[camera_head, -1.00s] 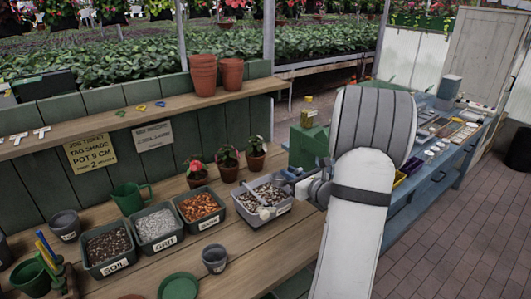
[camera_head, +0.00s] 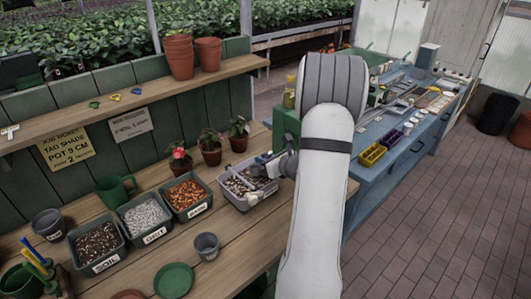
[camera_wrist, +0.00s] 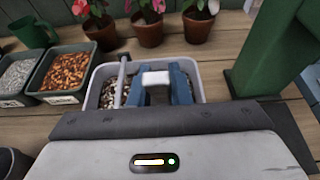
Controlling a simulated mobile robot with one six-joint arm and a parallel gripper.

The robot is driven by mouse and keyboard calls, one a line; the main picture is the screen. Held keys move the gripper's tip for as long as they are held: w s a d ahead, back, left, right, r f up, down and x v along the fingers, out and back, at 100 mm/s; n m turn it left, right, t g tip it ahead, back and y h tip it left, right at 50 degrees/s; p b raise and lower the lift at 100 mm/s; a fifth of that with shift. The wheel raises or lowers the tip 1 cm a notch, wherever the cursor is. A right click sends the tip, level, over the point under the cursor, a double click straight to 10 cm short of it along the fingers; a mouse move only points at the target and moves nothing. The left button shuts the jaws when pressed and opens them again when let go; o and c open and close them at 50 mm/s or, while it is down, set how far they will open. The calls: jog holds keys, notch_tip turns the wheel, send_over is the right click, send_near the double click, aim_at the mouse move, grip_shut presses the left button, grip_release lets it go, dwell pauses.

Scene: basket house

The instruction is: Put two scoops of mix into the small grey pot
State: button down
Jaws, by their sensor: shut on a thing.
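The grey tub of mix (camera_head: 232,199) stands on the wooden bench and holds dark and pale grains. My gripper (camera_head: 268,165) is low over its right part. In the wrist view its blue fingers (camera_wrist: 163,84) are shut on the pale handle of the scoop (camera_wrist: 155,78). The scoop's bowl is hidden behind the fingers, so I cannot tell what is in it. A grey rod (camera_wrist: 121,82) crosses the tub left of the fingers. The small grey pot (camera_head: 206,247) stands upright near the bench's front; its inside looks dark.
Tubs of soil (camera_head: 98,245), grit (camera_head: 146,219) and orange bark (camera_head: 187,197) stand left of the mix tub. Several potted flowers (camera_head: 210,147) stand behind. A green post (camera_head: 287,123) rises close right of my gripper. A green saucer (camera_head: 174,279) lies in front.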

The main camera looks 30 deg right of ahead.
jog(key=shift+s+f+b, duration=0.1)
jog(key=shift+f+b, duration=2.45)
jog(key=shift+f, duration=0.25)
jog(key=shift+r, duration=0.2)
jog(key=shift+t, duration=0.9)
jog(key=shift+s+d+r+p, duration=0.15)
jog(key=shift+r+p, duration=0.15)
jog(key=shift+r, duration=1.4)
jog(key=shift+s+a+r+p, duration=0.1)
jog(key=shift+s+r+p, duration=0.2)
jog(key=shift+r, duration=1.4)
jog(key=shift+s+d+r+p, duration=0.1)
jog(key=shift+r+p, duration=0.25)
jog(key=shift+r, duration=1.35)
